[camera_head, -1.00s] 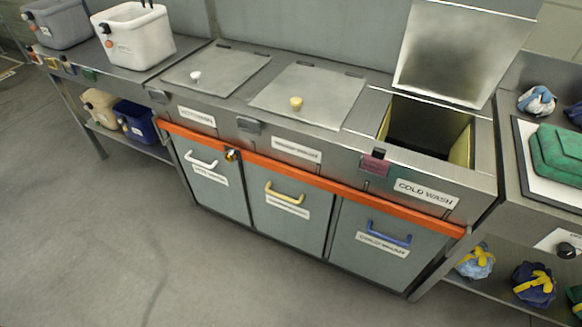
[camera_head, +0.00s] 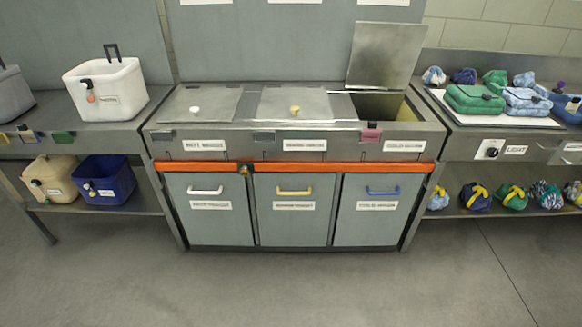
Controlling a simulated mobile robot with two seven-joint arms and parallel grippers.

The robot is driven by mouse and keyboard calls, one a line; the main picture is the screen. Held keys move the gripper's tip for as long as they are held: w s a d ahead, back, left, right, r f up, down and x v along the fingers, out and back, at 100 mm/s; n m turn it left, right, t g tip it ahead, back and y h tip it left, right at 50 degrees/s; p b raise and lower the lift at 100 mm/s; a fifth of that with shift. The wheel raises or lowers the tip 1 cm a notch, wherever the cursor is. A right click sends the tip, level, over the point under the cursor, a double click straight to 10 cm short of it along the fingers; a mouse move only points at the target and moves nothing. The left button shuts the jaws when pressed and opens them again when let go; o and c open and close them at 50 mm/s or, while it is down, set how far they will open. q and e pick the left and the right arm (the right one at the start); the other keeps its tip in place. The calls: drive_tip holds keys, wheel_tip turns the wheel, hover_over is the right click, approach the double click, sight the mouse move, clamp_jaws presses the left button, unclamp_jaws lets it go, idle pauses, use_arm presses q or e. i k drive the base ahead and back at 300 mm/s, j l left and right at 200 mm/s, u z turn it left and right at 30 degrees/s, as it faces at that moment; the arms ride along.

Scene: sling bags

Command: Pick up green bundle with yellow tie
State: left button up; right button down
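A green bundle with a yellow tie (camera_head: 511,196) sits on the lower right shelf, between a dark blue bundle with a yellow tie (camera_head: 475,196) and a patterned blue-green bundle (camera_head: 545,194). Another green bundle (camera_head: 495,80) lies on the counter above, at the back; I cannot make out a yellow tie on it. Neither of my grippers is in view.
Containers stand at left. The grey floor (camera_head: 300,290) in front is clear.

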sight(510, 195)
drive_tip(key=z, duration=1.6)
drive_tip(key=i+l+z, duration=0.3)
drive_tip(key=i, duration=0.55)
drive_tip(key=i+z, duration=0.3)
drive_tip(key=i, duration=0.5)
drive_tip(key=i+u, duration=0.15)
drive_tip(key=i, duration=0.35)
drive_tip(key=i+l+u, duration=0.15)
drive_tip(key=i, duration=0.4)
drive_tip(key=i+l+u, duration=0.15)
drive_tip(key=i, duration=0.35)
